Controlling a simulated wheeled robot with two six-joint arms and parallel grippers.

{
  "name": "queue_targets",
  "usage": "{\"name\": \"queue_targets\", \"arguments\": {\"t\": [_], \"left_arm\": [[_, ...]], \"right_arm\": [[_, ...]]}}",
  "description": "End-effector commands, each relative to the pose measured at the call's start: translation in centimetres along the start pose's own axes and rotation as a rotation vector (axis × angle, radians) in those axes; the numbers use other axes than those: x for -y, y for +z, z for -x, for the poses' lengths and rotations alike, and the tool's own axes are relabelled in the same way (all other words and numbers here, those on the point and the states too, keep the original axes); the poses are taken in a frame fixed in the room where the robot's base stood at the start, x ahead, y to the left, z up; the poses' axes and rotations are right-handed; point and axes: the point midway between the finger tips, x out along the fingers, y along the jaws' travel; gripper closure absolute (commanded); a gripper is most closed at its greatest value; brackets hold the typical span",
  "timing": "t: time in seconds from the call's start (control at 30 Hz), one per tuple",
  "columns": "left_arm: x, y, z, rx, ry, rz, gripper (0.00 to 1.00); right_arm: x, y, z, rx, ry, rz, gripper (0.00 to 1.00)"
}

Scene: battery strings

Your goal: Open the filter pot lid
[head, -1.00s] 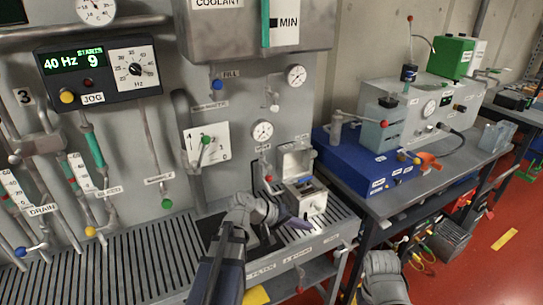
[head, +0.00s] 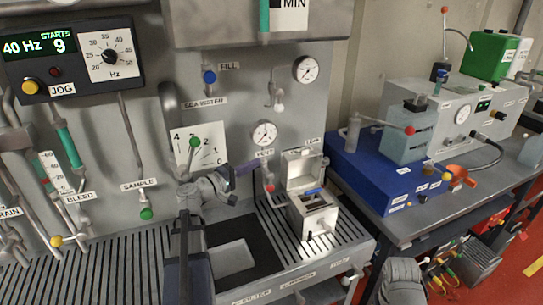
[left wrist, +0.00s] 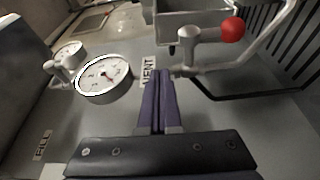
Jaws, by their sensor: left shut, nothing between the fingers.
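The filter pot (head: 318,216) is a grey box on the slotted bench, with a blue item across its opening. A square grey plate, seemingly its lid (head: 301,166), stands raised at its back edge. My left gripper (head: 252,166) has purple fingers, shut and empty, left of the pot and apart from it. In the left wrist view the purple fingers (left wrist: 160,78) point toward the VENT label. The vent lever's red ball (left wrist: 232,30) is to their right; it also shows in the head view (head: 270,188). My right gripper is out of view.
A pressure gauge (head: 264,134) is on the panel above my left gripper. A green-knobbed lever (head: 194,143) is to its left. A blue unit (head: 385,175) with a clear tank stands on the right bench.

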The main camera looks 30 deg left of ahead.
Motion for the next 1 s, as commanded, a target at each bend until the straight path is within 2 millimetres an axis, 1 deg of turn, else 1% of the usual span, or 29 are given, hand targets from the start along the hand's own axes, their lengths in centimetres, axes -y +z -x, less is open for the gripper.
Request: {"name": "queue_targets", "arguments": {"t": [0.17,0.3,0.5,0.6,0.7,1.0], "left_arm": [[0.0,0.0,-2.7,0.005,-0.001,0.000,1.00],[0.0,0.0,-5.3,0.006,-0.001,0.000,1.00],[0.0,0.0,-8.1,0.004,-0.001,-0.001,1.00],[0.0,0.0,-9.0,0.004,-0.001,-0.001,1.00],[0.0,0.0,-9.5,0.002,-0.001,-0.001,1.00],[0.0,0.1,-9.7,0.002,-0.001,-0.001,1.00]], "right_arm": [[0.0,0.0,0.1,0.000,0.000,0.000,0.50],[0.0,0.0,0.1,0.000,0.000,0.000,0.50],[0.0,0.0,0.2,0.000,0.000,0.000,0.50],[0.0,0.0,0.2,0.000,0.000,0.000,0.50],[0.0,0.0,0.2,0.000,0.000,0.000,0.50],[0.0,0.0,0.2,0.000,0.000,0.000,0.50]]}}
